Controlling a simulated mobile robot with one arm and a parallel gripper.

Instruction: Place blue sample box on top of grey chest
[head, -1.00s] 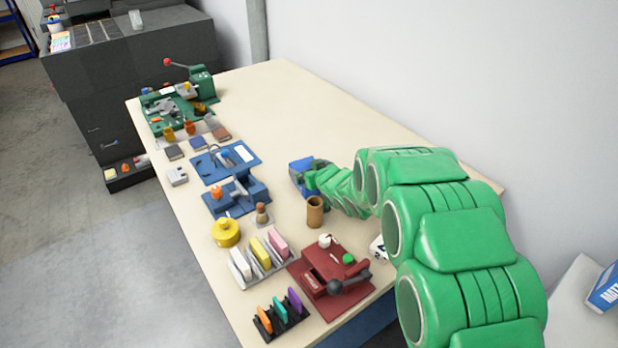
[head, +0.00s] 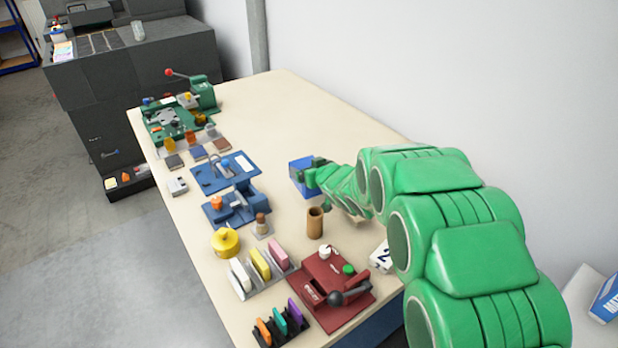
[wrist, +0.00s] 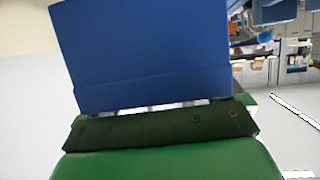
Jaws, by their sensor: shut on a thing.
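The blue sample box (head: 301,174) is held at the end of my green arm, over the middle of the cream workbench. In the wrist view the blue box (wrist: 145,52) fills the upper middle as a flat blue face. My gripper (head: 314,174) is shut on it; in the wrist view the dark green gripper edge (wrist: 160,124) meets the box's lower side. I cannot tell how high the box is above the bench. A dark grey chest-like cabinet (head: 150,75) stands beyond the far left end of the bench, with a few items on its top.
The workbench (head: 290,105) is bare at its far right. Along its left and front stand a green machine (head: 180,118), a blue press (head: 236,205), a brown cup (head: 315,223), a yellow pot (head: 225,242) and a red press (head: 330,286). A white wall borders the right.

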